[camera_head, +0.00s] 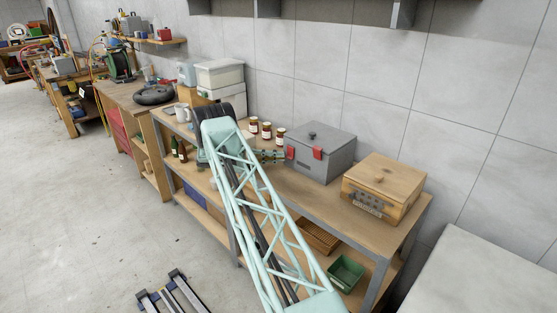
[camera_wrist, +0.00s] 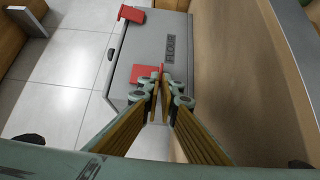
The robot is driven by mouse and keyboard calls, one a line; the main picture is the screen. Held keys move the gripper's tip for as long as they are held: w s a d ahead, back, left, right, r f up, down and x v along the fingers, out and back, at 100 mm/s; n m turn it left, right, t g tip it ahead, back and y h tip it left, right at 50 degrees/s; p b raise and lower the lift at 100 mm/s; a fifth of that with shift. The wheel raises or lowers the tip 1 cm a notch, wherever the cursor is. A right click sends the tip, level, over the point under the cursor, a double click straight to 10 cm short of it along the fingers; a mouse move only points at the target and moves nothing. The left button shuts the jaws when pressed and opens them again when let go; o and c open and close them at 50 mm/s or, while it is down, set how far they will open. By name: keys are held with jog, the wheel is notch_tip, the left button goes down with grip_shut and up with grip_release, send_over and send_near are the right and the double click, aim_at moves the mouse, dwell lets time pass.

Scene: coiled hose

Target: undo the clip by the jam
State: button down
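A grey metal box (camera_head: 321,153) with a FLOUR label (camera_wrist: 170,47) has two red clips on its front. The clip by the jam (camera_head: 291,152) is the left one; it is the lower one in the wrist view (camera_wrist: 143,74). The other clip (camera_head: 317,153) is the upper one there (camera_wrist: 132,14). Several jam jars (camera_head: 267,130) stand left of the box. My gripper (camera_wrist: 161,80) is at the jam-side clip, its fingertips close together with a little red between them. Whether they press on the clip is hidden.
A wooden box (camera_head: 383,188) with a knobbed lid stands right of the grey box on the bench (camera_head: 290,185). Pale boxes (camera_head: 220,75) and a mug (camera_head: 181,113) are at the left end. The tiled wall is close behind.

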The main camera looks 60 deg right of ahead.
jog(key=c, duration=3.4)
grip_release()
jog(key=o, duration=0.5)
jog(key=shift+w, duration=0.1)
jog(key=v, duration=1.1)
jog(key=shift+w+a, duration=0.15)
jog(key=shift+w, duration=0.15)
jog(key=shift+w+a+r, duration=0.1)
jog(key=shift+r, duration=0.05)
